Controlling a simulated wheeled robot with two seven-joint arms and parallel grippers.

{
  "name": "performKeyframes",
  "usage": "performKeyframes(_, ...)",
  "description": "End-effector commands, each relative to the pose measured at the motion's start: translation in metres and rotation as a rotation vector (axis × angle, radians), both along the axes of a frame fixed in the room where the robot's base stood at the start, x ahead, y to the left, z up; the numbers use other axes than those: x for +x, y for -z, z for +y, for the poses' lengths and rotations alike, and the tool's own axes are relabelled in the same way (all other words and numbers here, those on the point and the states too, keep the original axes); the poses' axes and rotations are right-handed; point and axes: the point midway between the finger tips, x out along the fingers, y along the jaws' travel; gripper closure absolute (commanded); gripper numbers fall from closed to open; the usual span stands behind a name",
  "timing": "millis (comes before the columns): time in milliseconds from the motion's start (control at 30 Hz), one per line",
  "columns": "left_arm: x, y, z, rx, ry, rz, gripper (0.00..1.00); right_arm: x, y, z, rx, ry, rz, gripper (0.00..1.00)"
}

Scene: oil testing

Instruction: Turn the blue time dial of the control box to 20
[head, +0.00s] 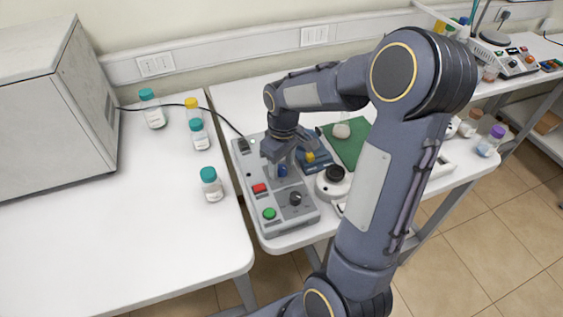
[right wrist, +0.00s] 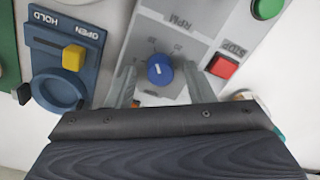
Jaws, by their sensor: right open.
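The grey control box (head: 255,185) stands on the table in the middle of the head view. Its blue time dial (head: 282,170) sits under my right gripper (head: 281,163). In the right wrist view the blue dial (right wrist: 161,70) has a white pointer line and lies between the two fingers of my right gripper (right wrist: 164,82). The fingers are open, with a gap to the dial on each side. My left gripper is not in view.
A red stop button (right wrist: 222,66) and green button (head: 269,213) are on the box, with a black knob (head: 295,198). A blue device with a yellow switch (right wrist: 73,57) stands beside it. Bottles (head: 211,184) stand on the left table, whose front is clear.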

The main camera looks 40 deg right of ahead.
Motion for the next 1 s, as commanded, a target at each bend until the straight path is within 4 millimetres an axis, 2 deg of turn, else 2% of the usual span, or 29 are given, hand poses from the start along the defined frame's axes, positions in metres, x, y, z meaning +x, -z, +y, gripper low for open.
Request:
performKeyframes(133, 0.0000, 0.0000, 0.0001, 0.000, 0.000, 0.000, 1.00, -0.0001, -0.0001, 0.0001, 0.000, 0.000, 0.000, 0.53)
performKeyframes(467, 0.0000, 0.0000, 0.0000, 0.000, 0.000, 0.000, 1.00, 0.0000, -0.0005, 0.0002, 0.000, 0.000, 0.000, 0.96)
performKeyframes(767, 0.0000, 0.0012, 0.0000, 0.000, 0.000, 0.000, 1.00, 0.0001, -0.0004, 0.0003, 0.001, 0.035, -0.001, 0.97)
performKeyframes(1000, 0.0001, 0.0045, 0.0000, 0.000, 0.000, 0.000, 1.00, 0.0000, -0.0001, 0.0003, 0.002, 0.168, -0.001, 0.97)
